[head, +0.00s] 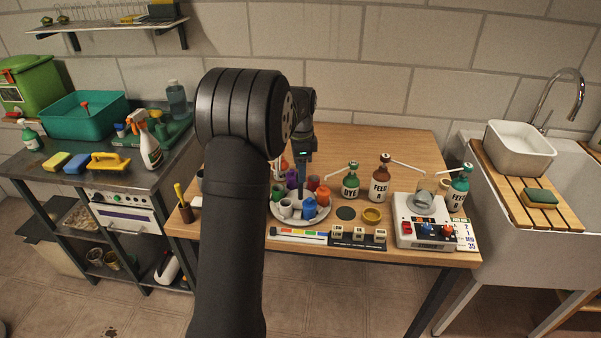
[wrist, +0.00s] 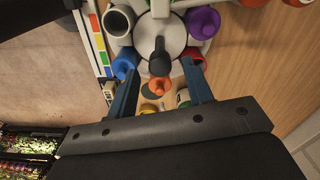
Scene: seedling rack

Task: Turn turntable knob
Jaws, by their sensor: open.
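The turntable (head: 305,219) is a round pale tray on the wooden table, holding several coloured pots. In the wrist view its light hub disc (wrist: 178,35) carries a dark upright knob (wrist: 159,58). My gripper (head: 300,184) is above the turntable, pointing down. In the wrist view my gripper (wrist: 160,68) is open, with one finger on each side of the knob and a gap to each. I cannot tell how far the fingertips are above the knob.
Blue, orange, red and purple pots (wrist: 203,22) ring the hub close to my fingers. A label strip (head: 298,235) lies in front.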

